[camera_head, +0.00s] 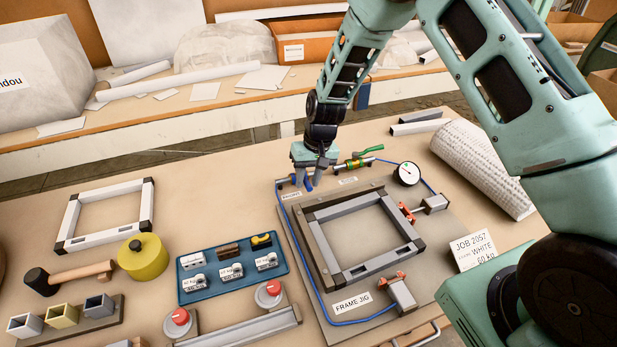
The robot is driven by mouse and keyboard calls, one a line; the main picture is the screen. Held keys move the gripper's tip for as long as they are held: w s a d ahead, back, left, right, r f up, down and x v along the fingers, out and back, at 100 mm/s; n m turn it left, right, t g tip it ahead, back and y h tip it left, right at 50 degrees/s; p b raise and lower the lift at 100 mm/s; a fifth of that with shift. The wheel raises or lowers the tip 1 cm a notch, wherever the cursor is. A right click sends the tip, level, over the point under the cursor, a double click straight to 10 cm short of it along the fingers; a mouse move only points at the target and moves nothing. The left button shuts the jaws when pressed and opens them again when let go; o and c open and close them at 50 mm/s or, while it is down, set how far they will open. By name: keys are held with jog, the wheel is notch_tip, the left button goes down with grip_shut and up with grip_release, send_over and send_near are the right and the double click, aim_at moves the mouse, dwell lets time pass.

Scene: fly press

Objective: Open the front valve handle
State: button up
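My gripper (309,180) hangs over the back left corner of the frame jig board, pointing down. Its two fingers stand apart. A small blue valve handle (308,184) shows low between the fingertips; whether they touch it I cannot tell. Its valve (286,181) is partly hidden by the gripper. A small label (291,194), too small to read surely, lies in front of it. A second valve with a green handle (371,150) is just right of my gripper, its handle slanting up to the right.
A pressure gauge (407,173) stands right of the valves. The clamped grey frame (366,232) lies on the jig board in front. A blue tray (233,288) of labelled weights lies left. A paper roll (482,165) lies right. Bare table lies left of the gripper.

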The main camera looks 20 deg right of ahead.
grip_shut()
jog(key=shift+d, duration=0.1)
